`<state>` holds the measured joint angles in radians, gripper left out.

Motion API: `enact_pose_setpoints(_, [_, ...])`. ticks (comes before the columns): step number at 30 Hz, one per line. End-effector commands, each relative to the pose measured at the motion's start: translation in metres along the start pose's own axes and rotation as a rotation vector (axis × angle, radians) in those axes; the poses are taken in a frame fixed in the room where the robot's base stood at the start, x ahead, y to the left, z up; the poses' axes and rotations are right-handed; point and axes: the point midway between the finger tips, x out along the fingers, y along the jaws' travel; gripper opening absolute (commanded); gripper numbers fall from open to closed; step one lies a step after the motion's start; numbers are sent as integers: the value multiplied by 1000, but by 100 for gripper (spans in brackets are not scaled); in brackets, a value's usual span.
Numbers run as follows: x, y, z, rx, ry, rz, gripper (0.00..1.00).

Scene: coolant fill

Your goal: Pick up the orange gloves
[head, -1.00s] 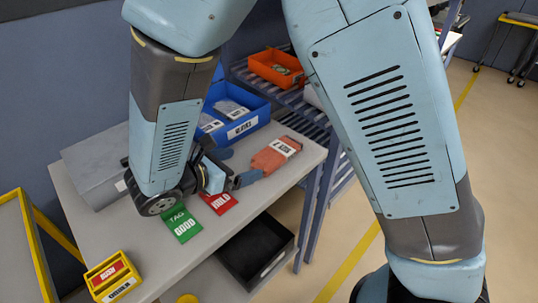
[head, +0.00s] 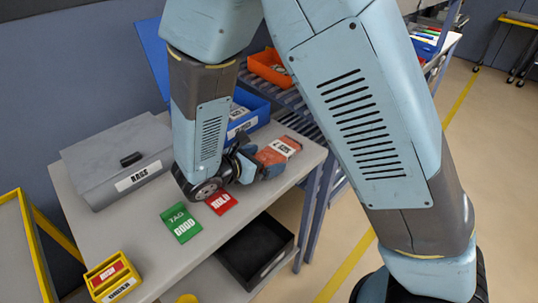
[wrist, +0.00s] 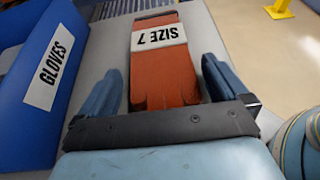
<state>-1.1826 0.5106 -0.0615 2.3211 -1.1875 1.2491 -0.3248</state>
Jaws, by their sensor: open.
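The orange gloves (head: 275,154) lie on the grey table near its right edge, with a white band that reads "SIZE 7" in the wrist view (wrist: 163,75). My gripper (head: 268,165) is open at the gloves. In the wrist view its two blue fingers (wrist: 160,80) stand on either side of the gloves' near part, with some space at each side. The near end of the gloves is hidden behind the gripper's dark crossbar. I cannot tell the height of the fingers above the table.
A blue bin labelled "GLOVES" (wrist: 35,85) stands close on the left in the wrist view. A grey box labelled "RAGS" (head: 120,165), a green "GOOD" tag (head: 181,223) and a red "HOLD" tag (head: 221,202) are on the table. A black tray (head: 254,250) sits below.

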Motion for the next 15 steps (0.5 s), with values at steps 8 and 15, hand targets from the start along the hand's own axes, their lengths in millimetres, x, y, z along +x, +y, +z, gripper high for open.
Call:
enact_pose_setpoints(8, [0, 0, 0, 0, 0, 0, 87])
enact_pose_setpoints(15, [-1, 0, 0, 0, 0, 0, 64])
